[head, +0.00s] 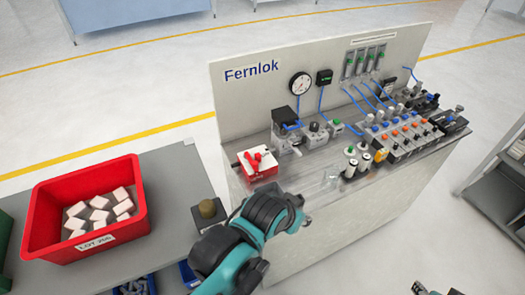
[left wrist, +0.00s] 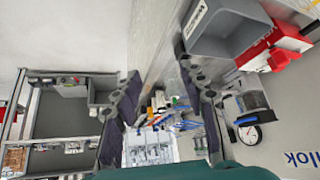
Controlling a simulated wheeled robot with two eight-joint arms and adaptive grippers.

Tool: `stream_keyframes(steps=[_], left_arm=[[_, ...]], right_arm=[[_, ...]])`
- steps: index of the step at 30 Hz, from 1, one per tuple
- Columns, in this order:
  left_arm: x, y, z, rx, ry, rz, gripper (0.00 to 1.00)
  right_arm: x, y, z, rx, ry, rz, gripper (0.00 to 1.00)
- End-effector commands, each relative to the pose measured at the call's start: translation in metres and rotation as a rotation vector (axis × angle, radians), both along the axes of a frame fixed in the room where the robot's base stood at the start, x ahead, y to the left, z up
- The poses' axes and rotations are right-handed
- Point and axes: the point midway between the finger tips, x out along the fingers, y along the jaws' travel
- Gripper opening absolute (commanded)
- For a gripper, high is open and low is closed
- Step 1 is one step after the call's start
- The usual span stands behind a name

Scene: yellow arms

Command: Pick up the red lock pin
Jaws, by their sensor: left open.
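A white and red block (head: 258,165) with a red handle-like part (head: 255,158) on top sits at the left end of the grey bench. The block also shows at the upper right of the left wrist view (left wrist: 262,48), with the red part (left wrist: 280,60) on its near side. I cannot tell which red piece is the lock pin. My left gripper (left wrist: 157,88) is open and empty, its dark fingers apart, with the block off to its right. In the head view, my teal left arm hides part of the bench front. Dark tips of my right gripper (head: 437,289) show at the bottom edge.
The bench's back panel (head: 240,100) carries a gauge (head: 300,84) and blue tubes. Valves and fittings (head: 400,135) crowd the bench's right.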

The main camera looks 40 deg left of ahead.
Motion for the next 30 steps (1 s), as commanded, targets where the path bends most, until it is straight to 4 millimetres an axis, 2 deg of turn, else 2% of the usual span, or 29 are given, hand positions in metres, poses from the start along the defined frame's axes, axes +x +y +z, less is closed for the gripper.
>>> stream_keyframes(steps=[1, 8, 14, 19, 26, 30], left_arm=[[0.000, 0.000, 0.014, 0.000, 0.000, 0.000, 0.42], [0.000, 0.000, 0.054, 0.001, 0.000, -0.001, 0.42], [0.002, 0.002, 0.098, 0.005, 0.007, -0.002, 0.42], [0.015, 0.015, 0.138, 0.035, 0.045, -0.019, 0.42], [0.050, 0.052, 0.133, 0.100, 0.152, -0.087, 0.42], [0.076, 0.085, 0.126, 0.130, 0.230, -0.147, 0.42]], right_arm=[[0.000, 0.000, 0.014, 0.000, 0.000, 0.000, 0.40], [0.000, 0.000, 0.054, 0.000, 0.000, 0.000, 0.40], [0.000, 0.000, 0.098, 0.000, 0.000, 0.000, 0.40], [0.000, 0.000, 0.133, 0.000, 0.000, 0.000, 0.40], [0.000, 0.000, 0.126, 0.000, 0.000, 0.000, 0.40], [0.000, 0.000, 0.126, 0.000, 0.000, 0.000, 0.40]])
